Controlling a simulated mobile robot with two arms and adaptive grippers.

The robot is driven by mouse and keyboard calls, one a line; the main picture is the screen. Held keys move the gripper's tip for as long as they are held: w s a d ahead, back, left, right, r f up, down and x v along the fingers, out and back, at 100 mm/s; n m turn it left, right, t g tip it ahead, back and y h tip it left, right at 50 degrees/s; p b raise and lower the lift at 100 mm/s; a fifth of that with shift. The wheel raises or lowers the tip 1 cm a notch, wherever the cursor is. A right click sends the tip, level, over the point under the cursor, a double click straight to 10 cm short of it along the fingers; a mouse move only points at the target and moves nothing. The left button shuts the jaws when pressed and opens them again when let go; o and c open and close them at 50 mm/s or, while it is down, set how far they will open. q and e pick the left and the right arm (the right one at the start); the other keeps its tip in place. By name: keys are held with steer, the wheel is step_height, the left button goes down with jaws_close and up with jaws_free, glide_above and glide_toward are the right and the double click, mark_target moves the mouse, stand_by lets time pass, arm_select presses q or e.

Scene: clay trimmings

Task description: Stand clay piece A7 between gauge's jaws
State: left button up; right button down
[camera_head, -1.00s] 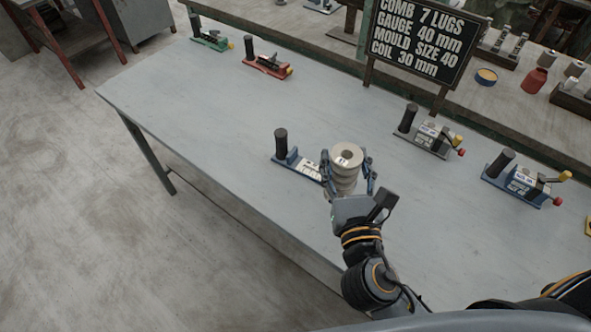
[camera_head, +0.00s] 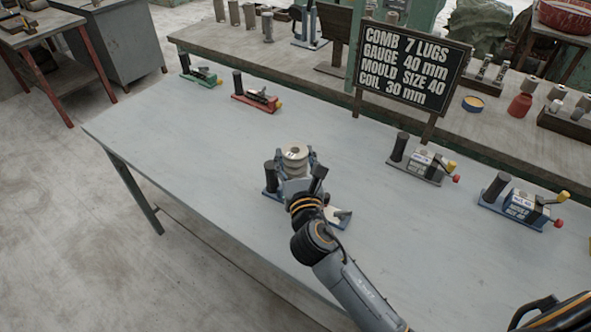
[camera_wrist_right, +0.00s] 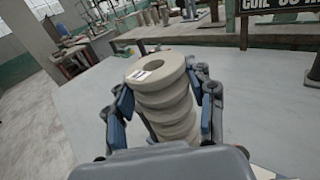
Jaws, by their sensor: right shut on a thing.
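A pale ribbed clay piece (camera_head: 296,156), like a stack of thick rings with a hole in its top, is held roughly upright; it also shows in the right wrist view (camera_wrist_right: 170,100). A small white label is on its top, too small to read. My right gripper (camera_head: 296,164) is shut on it, with blue-padded fingers on both sides in the wrist view (camera_wrist_right: 166,112). A blue tool with a black upright handle (camera_head: 269,177) and a pale plate (camera_head: 338,217), perhaps the gauge, lies under and behind my gripper. Its middle is hidden, and contact with the piece cannot be told.
A green tool (camera_head: 200,77) and a red tool (camera_head: 258,101) stand at the far left of the grey table (camera_head: 190,155). A grey tool (camera_head: 424,162) and a blue crank tool (camera_head: 522,203) stand right. A sign (camera_head: 411,72) stands behind. The table's left is clear.

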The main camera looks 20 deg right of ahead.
steer(key=shift+w+d+f, duration=0.15)
steer(key=shift+w+f, duration=0.3)
steer(key=shift+f, duration=0.05)
steer(key=f, duration=0.1)
steer(key=f+b, duration=0.1)
steer(key=f, duration=0.1)
steer(key=shift+w+d+f, duration=0.1)
steer(key=shift+w+d, duration=0.05)
steer(key=shift+w, duration=0.2)
steer(key=shift+f, duration=0.3)
steer(key=shift+f, duration=0.1)
steer(key=shift+f+b, duration=0.15)
steer(key=shift+b, duration=0.2)
steer(key=shift+c, duration=2.4)
jaws_free()
